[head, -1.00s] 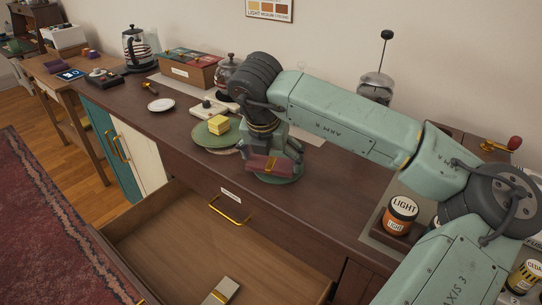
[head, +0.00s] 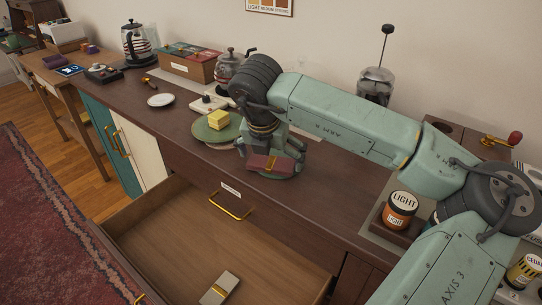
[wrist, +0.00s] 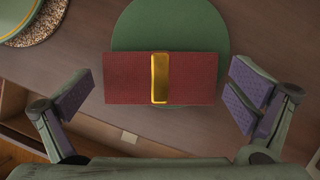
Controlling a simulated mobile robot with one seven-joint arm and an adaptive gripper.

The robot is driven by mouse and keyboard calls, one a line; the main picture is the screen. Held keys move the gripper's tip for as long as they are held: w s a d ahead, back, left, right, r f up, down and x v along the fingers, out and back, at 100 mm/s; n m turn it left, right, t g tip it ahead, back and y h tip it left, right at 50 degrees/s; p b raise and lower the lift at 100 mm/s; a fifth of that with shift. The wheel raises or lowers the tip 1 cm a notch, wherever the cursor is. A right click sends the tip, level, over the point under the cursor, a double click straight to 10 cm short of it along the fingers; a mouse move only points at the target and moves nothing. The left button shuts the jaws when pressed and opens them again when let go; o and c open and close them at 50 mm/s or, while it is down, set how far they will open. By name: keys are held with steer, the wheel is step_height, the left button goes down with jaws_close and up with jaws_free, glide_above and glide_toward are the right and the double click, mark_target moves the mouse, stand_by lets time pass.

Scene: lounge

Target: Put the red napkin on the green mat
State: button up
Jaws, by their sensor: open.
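The red napkin (head: 268,163), folded into a bar with a gold band around its middle, also shows in the wrist view (wrist: 125,78). My gripper (wrist: 160,98) is open, one finger off each end of the napkin, with clear gaps and no visible contact. In the head view my gripper (head: 272,152) is low over the counter, partly hiding the mat.
Left of my gripper, a yellow block (head: 218,119) sits on a larger green plate (head: 205,132). In front, an open drawer (head: 180,235) holds a grey, gold-banded bundle (head: 220,288). An orange-labelled jar (head: 400,208) stands to the right. The counter just right of the mat is clear.

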steer(key=shift+r, duration=0.2)
steer(key=b+v, duration=0.2)
steer(key=v, duration=1)
steer(key=shift+b, duration=0.3)
steer(key=shift+s+a+f, duration=0.1)
